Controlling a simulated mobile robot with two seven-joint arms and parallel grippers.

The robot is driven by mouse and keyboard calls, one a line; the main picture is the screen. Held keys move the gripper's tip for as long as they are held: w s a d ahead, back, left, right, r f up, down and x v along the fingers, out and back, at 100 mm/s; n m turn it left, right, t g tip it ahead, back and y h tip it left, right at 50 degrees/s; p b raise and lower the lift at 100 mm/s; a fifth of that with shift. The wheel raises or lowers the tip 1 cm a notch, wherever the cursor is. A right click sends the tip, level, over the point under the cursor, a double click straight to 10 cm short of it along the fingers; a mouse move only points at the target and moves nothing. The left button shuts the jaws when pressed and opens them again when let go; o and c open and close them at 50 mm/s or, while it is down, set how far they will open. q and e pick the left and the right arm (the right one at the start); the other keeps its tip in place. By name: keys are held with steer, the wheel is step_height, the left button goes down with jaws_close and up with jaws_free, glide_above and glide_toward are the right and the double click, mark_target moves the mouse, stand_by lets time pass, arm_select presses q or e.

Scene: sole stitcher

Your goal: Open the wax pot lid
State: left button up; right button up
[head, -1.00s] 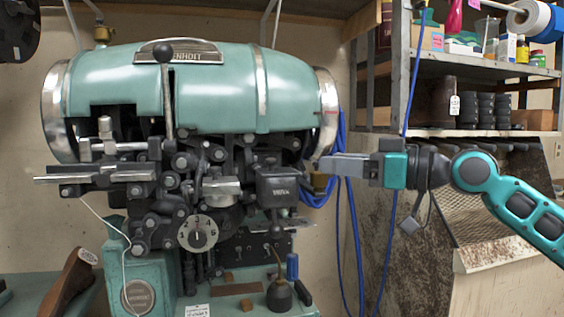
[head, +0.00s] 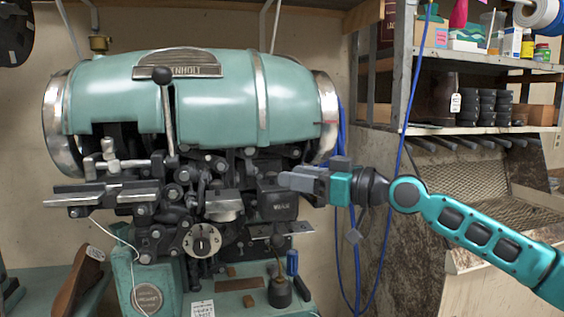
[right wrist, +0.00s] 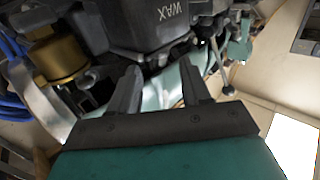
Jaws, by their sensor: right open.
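The dark wax pot (head: 280,208), marked WAX, sits on the front right of the green stitching machine. Its flat dark lid (head: 266,187) looks down on the pot, partly covered by my gripper. The pot also shows upside down at the top of the right wrist view (right wrist: 150,22). My right gripper (head: 284,180) is open and empty, its fingertips at the right top edge of the pot. In the right wrist view, its two fingers (right wrist: 158,82) stand apart with nothing between them. I cannot tell whether they touch the lid. My left gripper is not in view.
The machine's green drum (head: 215,95) bulges above the pot. A brass fitting (right wrist: 58,56) is close beside the pot in the wrist view. Blue cables (head: 342,250) hang right of the machine. A shelf (head: 480,62) with jars stands at the right.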

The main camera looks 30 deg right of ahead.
steer(key=p+x, duration=0.1)
steer(key=x, duration=0.2)
steer(key=shift+a+r, duration=0.1)
steer(key=shift+w+a, duration=0.2)
steer(key=shift+w, duration=0.2)
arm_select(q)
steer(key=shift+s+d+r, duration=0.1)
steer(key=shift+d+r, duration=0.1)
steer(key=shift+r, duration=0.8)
arm_select(e)
steer(key=c, duration=0.7)
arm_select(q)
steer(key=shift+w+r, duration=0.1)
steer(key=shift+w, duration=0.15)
arm_select(e)
jaws_close()
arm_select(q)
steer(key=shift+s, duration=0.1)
